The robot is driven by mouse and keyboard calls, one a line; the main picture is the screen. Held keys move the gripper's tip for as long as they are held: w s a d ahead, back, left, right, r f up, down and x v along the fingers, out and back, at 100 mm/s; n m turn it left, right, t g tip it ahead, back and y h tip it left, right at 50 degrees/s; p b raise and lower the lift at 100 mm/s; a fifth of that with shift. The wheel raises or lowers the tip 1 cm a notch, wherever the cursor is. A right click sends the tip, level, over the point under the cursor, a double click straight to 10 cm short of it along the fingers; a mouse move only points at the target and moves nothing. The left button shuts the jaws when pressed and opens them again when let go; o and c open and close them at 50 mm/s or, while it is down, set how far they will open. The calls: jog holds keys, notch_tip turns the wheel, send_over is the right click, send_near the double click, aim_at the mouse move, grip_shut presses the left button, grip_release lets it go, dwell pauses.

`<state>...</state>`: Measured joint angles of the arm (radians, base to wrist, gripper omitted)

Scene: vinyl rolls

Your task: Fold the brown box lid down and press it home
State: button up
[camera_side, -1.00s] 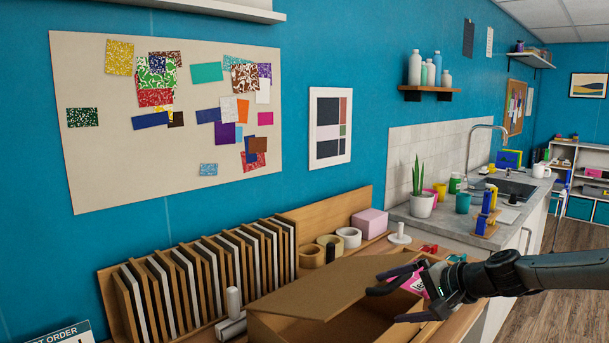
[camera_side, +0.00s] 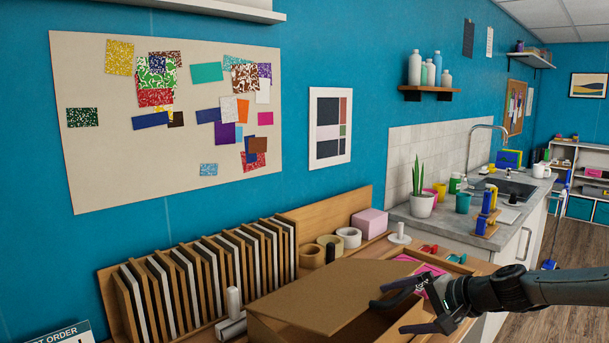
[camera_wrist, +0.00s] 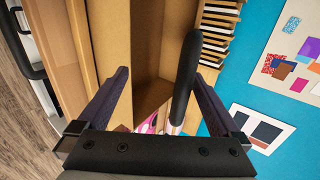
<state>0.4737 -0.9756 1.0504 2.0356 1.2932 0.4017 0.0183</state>
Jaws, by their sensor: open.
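The brown box (camera_side: 268,331) sits on the bench at the bottom of the side view. Its lid (camera_side: 325,297) is partly folded over, tilted, with a dark gap under its right edge. My gripper (camera_side: 390,316) is open at that right edge, its fingers pointing left; whether a finger touches the lid is unclear. In the wrist view my open gripper (camera_wrist: 168,74) has brown cardboard faces (camera_wrist: 155,55) ahead of it. A dark rounded bar (camera_wrist: 184,80) shows between the fingers there; I cannot tell what it is.
A rack of dark and white panels (camera_side: 205,275) stands behind the box at left. A white roll (camera_side: 233,300), tape rolls (camera_side: 348,237) and a pink box (camera_side: 369,222) are near it. A pink item (camera_side: 408,259) lies beyond the lid. The sink counter (camera_side: 455,219) is behind.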

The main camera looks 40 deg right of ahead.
jog(key=v, duration=0.9)
jog(key=shift+w, duration=0.1)
dwell(0.6)
jog(key=s+a+n+g+y, duration=0.3)
jog(key=a+n+y, duration=0.1)
jog(key=a+n, duration=0.7)
jog(key=s+d+f+n+g+h, duration=0.1)
jog(key=s+d+n+g+h, duration=0.1)
jog(key=s+d+n+h, duration=0.2)
jog(key=s+n, duration=0.1)
jog(key=n, duration=0.2)
jog(key=shift+f+g, duration=0.25)
jog(key=shift+g, duration=0.05)
jog(key=shift+s, duration=0.1)
